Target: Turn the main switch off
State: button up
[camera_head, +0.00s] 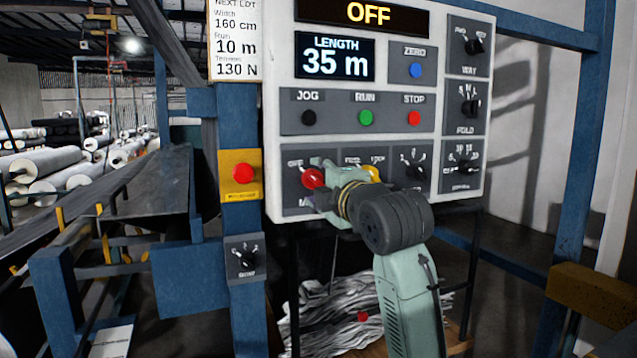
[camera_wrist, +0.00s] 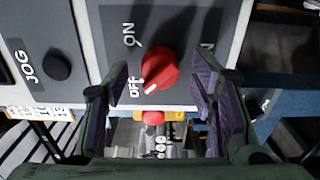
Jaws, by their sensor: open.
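The main switch (camera_head: 313,178) is a red rotary knob at the lower left of the control panel. In the wrist view the red knob (camera_wrist: 160,70) has a white mark pointing at the OFF label, with the ON label at the upper left of it. The display (camera_head: 368,13) at the top of the panel reads OFF. My gripper (camera_head: 318,182) is at the knob in the head view. In the wrist view its two fingers (camera_wrist: 160,85) are open, one on each side of the knob, with gaps between them and it. My arm hides part of the lower panel.
The panel also carries JOG (camera_head: 308,118), RUN (camera_head: 366,117) and STOP (camera_head: 414,118) buttons, and several black knobs at the right. A red button on a yellow box (camera_head: 243,174) is on the blue post left of the panel.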

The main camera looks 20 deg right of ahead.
jog(key=s, duration=1.1)
jog(key=shift+s+d, duration=0.2)
